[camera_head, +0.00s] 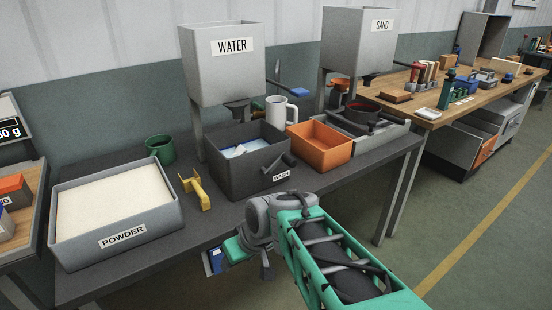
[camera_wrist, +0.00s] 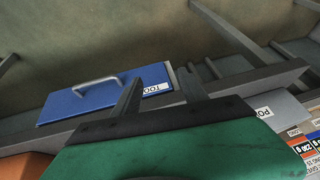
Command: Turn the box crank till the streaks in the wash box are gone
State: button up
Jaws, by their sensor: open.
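The dark grey wash box (camera_head: 236,179), labelled WASH, stands on the dark table under the WATER tank. Pale, bluish-white matter shows inside it; I cannot make out separate streaks. The dark box crank (camera_head: 279,164) is on its right front side, with its grip near the upper right of the label. My gripper (camera_wrist: 162,92) is open and empty, its two dark fingers apart in the wrist view. In the head view it hangs in front of the table edge, below and apart from the crank, partly hidden behind my wrist.
The WATER tank (camera_head: 224,75) stands above. A blue tool drawer (camera_wrist: 95,102) with a handle lies ahead of my fingers. A workbench stands right.

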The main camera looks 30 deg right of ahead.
jog(key=w+d+f+t+y+b, duration=0.1)
jog(key=w+d+t+b, duration=0.15)
jog(key=w+d, duration=0.35)
jog(key=m+t+h+b, duration=0.1)
jog(key=m+t+b, duration=0.2)
jog(key=t, duration=0.8)
send_near(294, 164)
jog(key=w, duration=0.8)
jog(key=w+a, duration=0.1)
jog(key=w, duration=0.1)
jog(key=shift+w+r, duration=0.1)
jog(key=shift+w, duration=0.25)
jog(key=shift+c, duration=0.5)
grip_shut()
